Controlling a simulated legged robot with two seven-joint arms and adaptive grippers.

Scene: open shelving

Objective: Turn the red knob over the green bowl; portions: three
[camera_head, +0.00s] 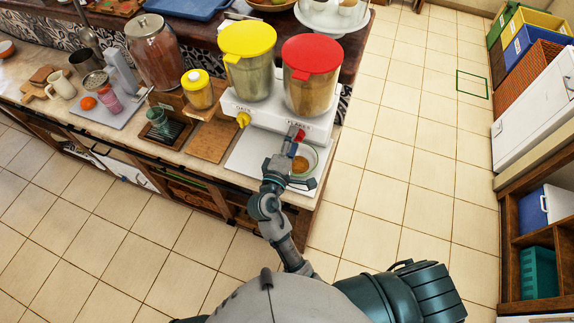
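The red knob (299,136) sits on the front of the white dispenser base (265,118), under the red-lidded container (311,80) of brown food. The green bowl (308,154) stands below it on a white board, with some orange-brown food inside. My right gripper (302,160) is open, with its fingers spread. The upper finger reaches up beside the red knob; whether it touches cannot be told. My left gripper is not in view.
A yellow knob (243,119) and yellow-lidded container (248,65) are left of the red ones. A yellow-lidded jar (197,90), a wooden board (212,140) and a green glass (157,118) stand further left. The counter ends just right of the bowl.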

